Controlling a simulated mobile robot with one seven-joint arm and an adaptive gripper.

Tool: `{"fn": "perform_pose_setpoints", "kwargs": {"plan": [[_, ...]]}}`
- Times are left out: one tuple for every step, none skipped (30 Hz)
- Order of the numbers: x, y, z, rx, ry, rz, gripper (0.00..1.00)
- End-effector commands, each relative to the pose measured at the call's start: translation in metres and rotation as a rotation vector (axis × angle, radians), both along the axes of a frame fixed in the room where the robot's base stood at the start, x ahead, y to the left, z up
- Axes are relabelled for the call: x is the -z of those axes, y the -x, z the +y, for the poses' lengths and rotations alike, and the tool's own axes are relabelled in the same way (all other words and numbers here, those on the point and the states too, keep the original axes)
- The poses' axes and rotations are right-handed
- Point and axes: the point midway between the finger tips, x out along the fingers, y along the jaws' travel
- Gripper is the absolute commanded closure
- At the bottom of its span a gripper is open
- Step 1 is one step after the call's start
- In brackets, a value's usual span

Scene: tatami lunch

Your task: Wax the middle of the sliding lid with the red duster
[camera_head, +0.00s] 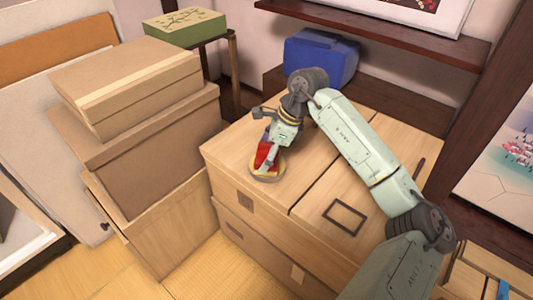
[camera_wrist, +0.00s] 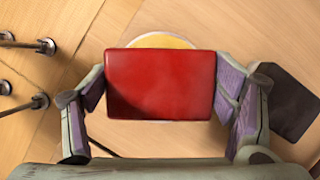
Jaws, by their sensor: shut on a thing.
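The red duster (camera_head: 265,155) is in my gripper (camera_head: 273,147), above the left part of the wooden chest top. In the wrist view the duster (camera_wrist: 160,85) is a red block between the two purple-padded fingers, which are shut on its sides. A round yellowish thing with a pale rim (camera_head: 268,174) is right beneath it; it also shows behind the block in the wrist view (camera_wrist: 163,40). I cannot tell whether they touch. The chest top has two pale wood panels, left (camera_head: 225,148) and right (camera_head: 322,190), split by a dark seam. I cannot tell which is the sliding lid.
A dark rectangular outline (camera_head: 344,217) lies on the right panel. Stacked cardboard boxes (camera_head: 140,120) stand left of the chest. A blue box (camera_head: 322,55) sits behind it, under a dark shelf (camera_head: 380,30). A green box (camera_head: 185,27) stands on a small stand at the back.

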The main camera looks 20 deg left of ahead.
Motion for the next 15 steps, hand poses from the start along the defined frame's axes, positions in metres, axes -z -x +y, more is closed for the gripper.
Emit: {"fn": "perform_pose_setpoints", "kwargs": {"plan": [[-0.007,0.000,0.000,0.000,-0.001,-0.002,0.52],[-0.009,0.000,0.000,0.000,-0.001,-0.002,0.52],[-0.013,0.000,0.000,0.000,-0.002,-0.002,0.52],[-0.015,0.000,0.000,0.000,-0.002,-0.002,0.52],[-0.018,0.000,0.000,0.000,-0.002,-0.002,0.52],[-0.021,0.000,0.000,0.000,-0.002,-0.002,0.52],[-0.023,0.000,0.000,0.000,-0.002,-0.003,0.52],[-0.026,-0.001,0.000,0.000,-0.001,-0.003,0.52],[-0.029,-0.001,0.000,-0.001,-0.002,-0.003,0.52],[-0.032,-0.001,0.000,-0.001,-0.002,-0.003,0.52],[-0.034,0.000,0.000,-0.001,-0.002,-0.003,0.52],[-0.037,0.000,0.000,-0.001,-0.003,-0.003,0.52],[-0.040,0.000,0.000,-0.001,-0.003,-0.003,0.52],[-0.042,0.000,0.000,-0.001,-0.003,-0.003,0.52],[-0.046,0.000,0.000,-0.001,-0.002,-0.003,0.52]]}}
